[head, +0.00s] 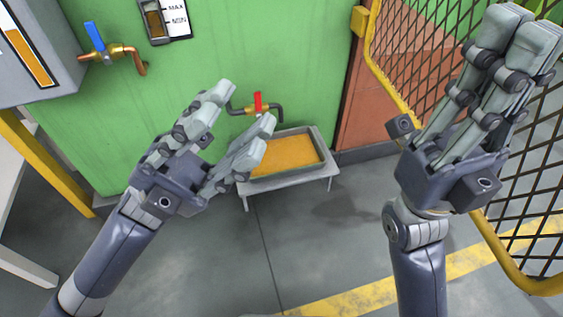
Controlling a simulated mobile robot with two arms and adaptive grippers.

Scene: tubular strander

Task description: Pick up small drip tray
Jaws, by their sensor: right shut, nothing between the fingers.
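A small drip tray (324,154), grey and rectangular with orange-brown liquid in it, sits on a low grey stand (291,184) against the green machine wall. My right gripper (518,35) is shut and empty, raised at the right in front of the mesh fence, well apart from the tray.
A yellow-framed mesh fence (400,97) stands at the right. A tap with a blue handle (95,38) and a level gauge (155,19) are on the green wall (230,40). A yellow post (45,162) stands left. The floor in front is clear.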

